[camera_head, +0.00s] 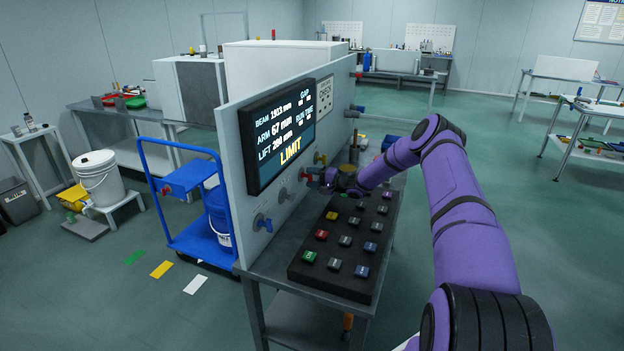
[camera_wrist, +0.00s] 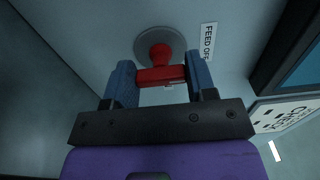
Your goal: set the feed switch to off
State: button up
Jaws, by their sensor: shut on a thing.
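The feed switch (camera_wrist: 162,74) is a red handle on a round grey base on the panel, seen in the wrist view. A white label (camera_wrist: 208,42) reading "FEED OFF" is beside it. My gripper (camera_wrist: 160,68) has its two blue fingers on either side of the red handle and is shut on it. The handle's bar lies across between the fingers. In the head view my gripper (camera_head: 326,178) is at the panel (camera_head: 236,150), above the far part of the bench, and mostly hides the switch.
A display (camera_head: 282,135) on the panel shows "LIMIT". A blue-handled knob (camera_head: 263,222) and other controls sit along the panel below it. A black keypad (camera_head: 330,285) with several coloured buttons lies on the bench under my arm. A blue cart (camera_head: 190,245) stands behind the panel.

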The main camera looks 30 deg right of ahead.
jog(key=shift+f, duration=0.1)
dwell(0.3)
jog(key=o, duration=0.9)
jog(key=shift+o, duration=0.2)
jog(key=shift+s+d, duration=0.1)
jog(key=v, duration=1)
jog(key=shift+s+d, duration=0.25)
